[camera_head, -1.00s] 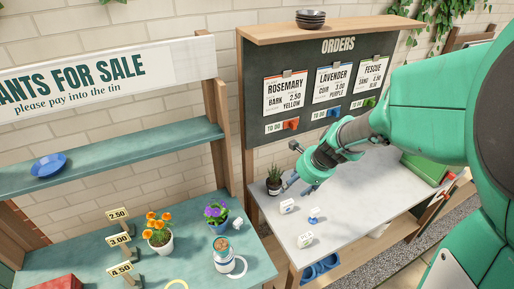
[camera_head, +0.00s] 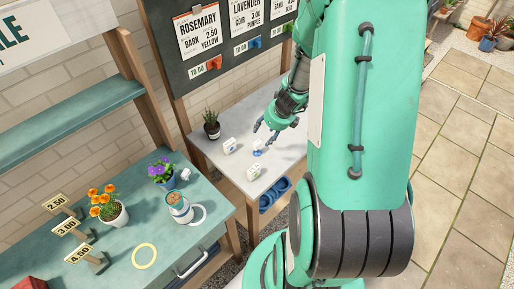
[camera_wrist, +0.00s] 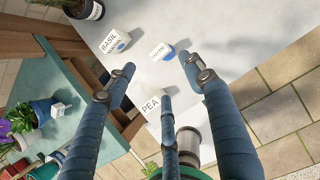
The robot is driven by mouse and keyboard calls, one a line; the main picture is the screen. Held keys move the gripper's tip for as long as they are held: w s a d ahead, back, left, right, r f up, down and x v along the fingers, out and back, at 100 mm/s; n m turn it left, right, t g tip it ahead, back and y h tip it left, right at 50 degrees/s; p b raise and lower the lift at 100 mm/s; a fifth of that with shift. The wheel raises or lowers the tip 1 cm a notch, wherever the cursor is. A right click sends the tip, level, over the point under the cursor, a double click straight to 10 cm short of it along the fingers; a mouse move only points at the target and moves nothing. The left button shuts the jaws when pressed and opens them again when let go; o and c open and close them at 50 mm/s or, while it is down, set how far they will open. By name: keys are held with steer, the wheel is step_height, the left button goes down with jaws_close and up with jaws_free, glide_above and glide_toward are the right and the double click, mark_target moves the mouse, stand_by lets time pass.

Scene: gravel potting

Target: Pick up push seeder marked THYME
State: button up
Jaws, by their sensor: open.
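The push seeder whose small label seems to read THYME (camera_wrist: 158,50) is white with a blue part and lies on the pale bench, just beyond my fingertips in the wrist view. In the head view this seeder (camera_head: 257,151) is just below my gripper. My gripper (camera_wrist: 160,72) has its fingers spread and empty; in the head view my gripper (camera_head: 265,133) hangs over the bench. A seeder marked BASIL (camera_wrist: 112,42) lies to the left. One marked PEA (camera_wrist: 150,104) lies nearer, partly hidden by a finger.
A dark potted plant (camera_head: 211,124) stands at the bench's left back. The orders board (camera_head: 215,60) rises behind. A green table (camera_head: 140,215) with flowers and a mug (camera_head: 181,208) is to the left. The pale bench (camera_head: 285,150) is bare right of the seeders.

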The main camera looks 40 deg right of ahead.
mark_target(259, 143)
steer(key=shift+b+x, duration=1.6)
steer(key=shift+x, duration=2.7)
steer(key=shift+b+x, duration=1.25)
steer(key=shift+x, duration=1.35)
steer(key=c, duration=1.3)
